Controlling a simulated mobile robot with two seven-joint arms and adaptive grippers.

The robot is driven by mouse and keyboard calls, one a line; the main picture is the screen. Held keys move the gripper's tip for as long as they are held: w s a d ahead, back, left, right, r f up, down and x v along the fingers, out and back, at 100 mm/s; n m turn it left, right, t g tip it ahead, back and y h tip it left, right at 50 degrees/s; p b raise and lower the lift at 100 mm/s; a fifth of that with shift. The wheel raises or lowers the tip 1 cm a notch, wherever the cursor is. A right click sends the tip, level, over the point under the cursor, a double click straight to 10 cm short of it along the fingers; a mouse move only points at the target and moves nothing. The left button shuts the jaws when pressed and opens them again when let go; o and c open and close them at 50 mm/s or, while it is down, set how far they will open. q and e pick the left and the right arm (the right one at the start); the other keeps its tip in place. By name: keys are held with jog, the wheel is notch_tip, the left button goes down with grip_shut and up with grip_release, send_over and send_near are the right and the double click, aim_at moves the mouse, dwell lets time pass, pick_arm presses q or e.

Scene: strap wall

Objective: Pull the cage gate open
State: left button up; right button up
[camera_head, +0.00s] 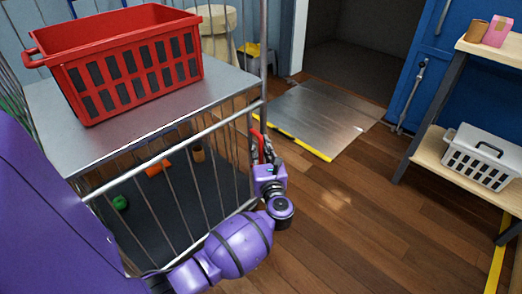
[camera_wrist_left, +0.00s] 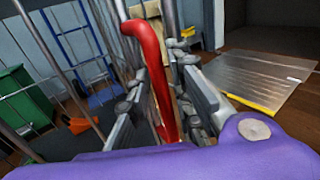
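The cage gate (camera_head: 170,161) is a low panel of grey bars with a bright top rail along the near side of the cage, in the head view. Its right end meets the cage's upright post. A red handle (camera_wrist_left: 150,70) stands there, and it also shows in the head view (camera_head: 256,140). My left gripper (camera_head: 264,158) is at this handle, its fingers close on both sides of the red bar in the left wrist view (camera_wrist_left: 168,95). It looks shut on the bar. The fingers partly hide the handle's lower part. My right gripper is in neither view.
A red basket (camera_head: 130,62) stands on the cage's grey shelf (camera_head: 60,140). Small orange and green items lie below it. A metal plate (camera_head: 325,115) with a yellow edge lies beyond. A wooden rack (camera_head: 450,180) stands at right. The wooden floor between is clear.

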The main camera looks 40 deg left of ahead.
pick_arm(q)
grip_shut()
jog(key=shift+d, duration=0.1)
